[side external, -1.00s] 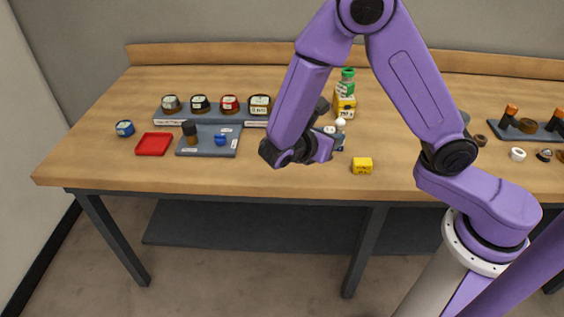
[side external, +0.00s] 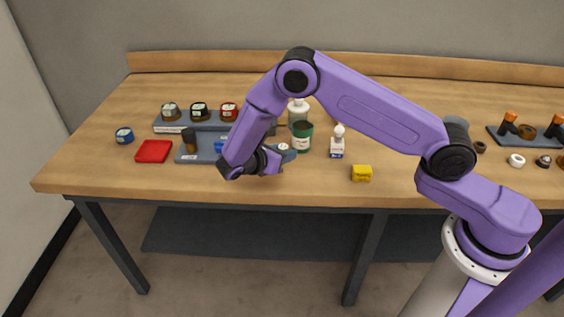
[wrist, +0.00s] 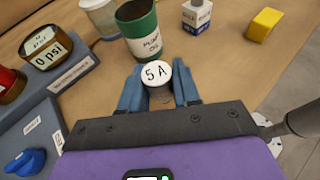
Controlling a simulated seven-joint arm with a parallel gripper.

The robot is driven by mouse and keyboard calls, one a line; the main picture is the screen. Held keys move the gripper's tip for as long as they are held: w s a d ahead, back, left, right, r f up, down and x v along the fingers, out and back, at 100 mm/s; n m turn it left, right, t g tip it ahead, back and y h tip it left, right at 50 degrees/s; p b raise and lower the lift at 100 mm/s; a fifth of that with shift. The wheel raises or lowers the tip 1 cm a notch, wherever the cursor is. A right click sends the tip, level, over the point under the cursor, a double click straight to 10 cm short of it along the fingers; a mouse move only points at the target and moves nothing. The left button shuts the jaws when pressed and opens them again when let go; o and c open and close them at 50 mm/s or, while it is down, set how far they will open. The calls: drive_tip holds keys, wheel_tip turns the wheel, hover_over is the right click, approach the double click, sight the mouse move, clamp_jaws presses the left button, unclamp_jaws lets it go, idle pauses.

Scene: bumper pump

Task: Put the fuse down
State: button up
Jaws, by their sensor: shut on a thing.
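The fuse (wrist: 158,75) has a white round cap marked "5 A" and a clear body under it. My gripper (wrist: 158,92) is shut on it, with one blue finger on each side, in the wrist view. In the side view the fuse's white cap (side external: 283,147) shows just at the fingertips (side external: 286,154), to the right of my wrist. The fuse's lower end is hidden by my gripper, so I cannot tell whether it touches the table.
A green cup with a white label (wrist: 138,28) stands just beyond the fuse. A white dropper bottle (side external: 337,146) and a yellow block (side external: 361,173) stand to the right. A grey tray (side external: 205,155) and a gauge rack (wrist: 70,78) lie left. Bare table (side external: 320,180) shows in front.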

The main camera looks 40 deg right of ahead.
drive_tip(key=shift+w+f, duration=0.2)
drive_tip(key=shift+f, duration=0.05)
drive_tip(key=shift+w+f, duration=0.1)
drive_tip(key=shift+f, duration=1.55)
drive_tip(key=shift+f, duration=0.2)
drive_tip(key=o, duration=1)
drive_tip(key=shift+r, duration=0.1)
drive_tip(key=shift+a+r, duration=0.15)
drive_tip(key=shift+a, duration=0.05)
drive_tip(key=v, duration=1.1)
drive_tip(key=shift+a+r, duration=0.15)
drive_tip(key=shift+a, duration=0.15)
